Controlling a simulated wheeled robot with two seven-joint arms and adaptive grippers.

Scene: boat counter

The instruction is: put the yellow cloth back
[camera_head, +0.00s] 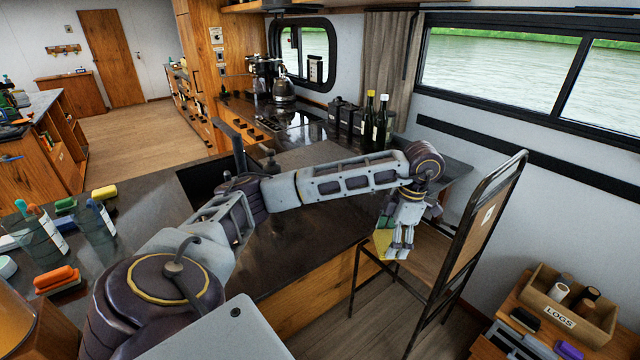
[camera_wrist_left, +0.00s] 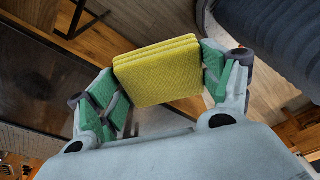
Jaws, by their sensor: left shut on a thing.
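The yellow cloth (camera_wrist_left: 158,75) is a folded square stack held between the green-padded fingers of my left gripper (camera_wrist_left: 160,88) in the left wrist view. In the head view my left gripper (camera_head: 397,240) hangs fingers down past the counter's edge, in front of the chair, and a yellow corner of the cloth (camera_head: 382,241) shows at its fingers. The cloth is in the air, touching no surface that I can see. My right gripper is not in view.
The dark counter (camera_head: 290,235) runs beneath my left arm. A folding chair (camera_head: 470,235) stands close to the gripper. A wooden box marked LOGS (camera_head: 560,315) is at the lower right. Bottles (camera_head: 380,122) stand at the back. Sponges and glass jars (camera_head: 95,220) crowd the left.

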